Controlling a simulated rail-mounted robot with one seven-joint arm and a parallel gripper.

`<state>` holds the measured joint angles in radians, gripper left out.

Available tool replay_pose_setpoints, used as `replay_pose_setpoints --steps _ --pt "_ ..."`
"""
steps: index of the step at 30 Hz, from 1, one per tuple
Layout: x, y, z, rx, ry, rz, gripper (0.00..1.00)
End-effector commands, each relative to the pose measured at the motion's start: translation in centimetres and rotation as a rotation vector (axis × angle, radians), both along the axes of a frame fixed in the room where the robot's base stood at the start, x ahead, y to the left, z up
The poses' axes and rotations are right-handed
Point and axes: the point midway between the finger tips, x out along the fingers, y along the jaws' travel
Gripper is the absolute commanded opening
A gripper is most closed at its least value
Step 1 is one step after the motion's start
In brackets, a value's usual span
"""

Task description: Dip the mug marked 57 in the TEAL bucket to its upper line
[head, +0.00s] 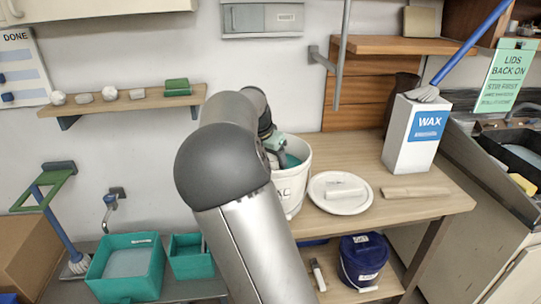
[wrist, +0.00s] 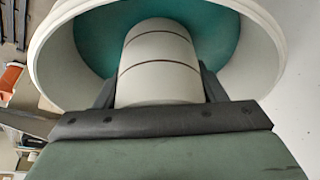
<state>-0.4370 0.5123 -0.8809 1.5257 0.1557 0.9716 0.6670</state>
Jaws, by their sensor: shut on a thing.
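The mug (wrist: 158,85) is a pale cylinder with two dark lines around it, both visible in the wrist view. Its number is not visible. My gripper (wrist: 160,92) is shut on the mug, a finger on either side. The mug points into a white bucket (wrist: 268,45) holding teal glaze (wrist: 215,28). Its far end overlaps the teal; I cannot tell whether it touches the surface. Both lines show clear of the glaze. In the head view the bucket (head: 292,203) stands on the wooden bench, and my gripper (head: 274,145) is at its mouth; my arm hides the mug.
Right of the bucket are a white plate (head: 341,204) with a pale block, a wooden stick (head: 415,192) and a WAX box (head: 412,146) with a blue-handled brush. A dark blue lidded bucket (head: 363,260) sits below. Teal bins (head: 126,285) stand lower left.

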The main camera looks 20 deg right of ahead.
Motion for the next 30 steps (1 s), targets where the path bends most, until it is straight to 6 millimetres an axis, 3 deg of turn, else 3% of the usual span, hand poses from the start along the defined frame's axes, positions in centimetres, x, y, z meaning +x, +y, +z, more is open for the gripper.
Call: replay_pose_setpoints --steps 10,30 --pt "0.0 0.0 -3.4 0.000 -0.001 0.000 0.32" --pt "0.0 0.0 -6.2 -0.001 -0.001 -0.001 0.32"
